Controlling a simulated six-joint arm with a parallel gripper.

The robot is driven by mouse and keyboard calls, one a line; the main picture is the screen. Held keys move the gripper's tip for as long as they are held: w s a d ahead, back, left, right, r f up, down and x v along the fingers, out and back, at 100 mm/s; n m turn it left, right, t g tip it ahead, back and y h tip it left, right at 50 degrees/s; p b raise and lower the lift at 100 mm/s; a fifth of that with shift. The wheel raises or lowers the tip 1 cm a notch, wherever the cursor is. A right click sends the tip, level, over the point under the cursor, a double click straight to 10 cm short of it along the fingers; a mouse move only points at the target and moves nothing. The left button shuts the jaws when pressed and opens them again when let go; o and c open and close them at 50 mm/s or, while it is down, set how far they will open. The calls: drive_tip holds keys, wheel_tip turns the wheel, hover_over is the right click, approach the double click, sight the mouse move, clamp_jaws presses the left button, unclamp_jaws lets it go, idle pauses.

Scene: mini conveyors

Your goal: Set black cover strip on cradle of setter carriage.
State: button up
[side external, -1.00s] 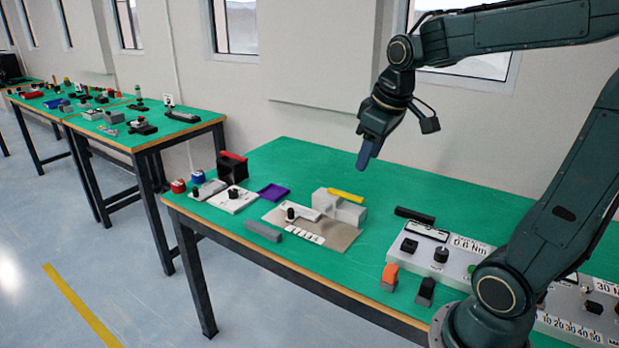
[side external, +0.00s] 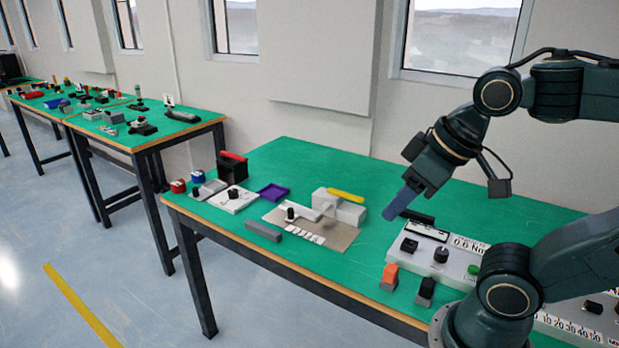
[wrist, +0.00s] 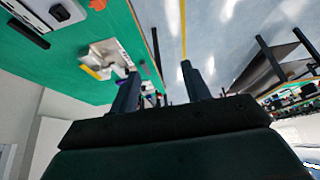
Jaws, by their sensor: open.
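A black strip (side external: 417,216), which looks like the cover strip, lies at the back edge of the grey control box. A beige plate (side external: 335,238) carries a white slider with a black knob (side external: 291,214) and grey blocks (side external: 349,212) topped by a yellow bar (side external: 345,195). This looks like the setter; I cannot make out its cradle.
The control box (side external: 465,259) with knobs and labels stands at the right. Orange (side external: 390,272) and black (side external: 426,287) rocker-like pieces stand before it. A grey bar (side external: 263,232), purple tray (side external: 273,192) and black holder (side external: 232,168) are left. The back of the green table is clear.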

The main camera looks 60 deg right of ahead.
drive_tip(key=shift+w, duration=0.15)
drive_tip(key=w+d+g+h, duration=0.1)
drive_tip(key=w+d+g, duration=0.1)
drive_tip(key=w+d, duration=0.65)
drive_tip(key=w+d+g, duration=0.1)
drive_tip(key=w+d, duration=0.5)
drive_tip(key=d, duration=0.6)
drive_tip(key=s+d+f+g, duration=0.1)
drive_tip(key=d+f, duration=0.4)
drive_tip(key=d, duration=0.3)
drive_tip(key=s+d+f, duration=0.2)
drive_tip(key=d+f, duration=0.4)
drive_tip(key=d, duration=0.3)
drive_tip(key=s+d+f+g+y, duration=0.1)
drive_tip(key=s+d+f, duration=0.1)
drive_tip(key=d+f, duration=0.3)
drive_tip(key=d, duration=0.3)
drive_tip(key=shift+d+f+g, duration=0.3)
drive_tip(key=shift+d+f, duration=0.05)
drive_tip(key=shift+f, duration=0.05)
drive_tip(key=shift+s, duration=0.1)
hover_over(408, 211)
drive_tip(key=shift+d+f, duration=0.15)
drive_tip(key=shift+f, duration=4.15)
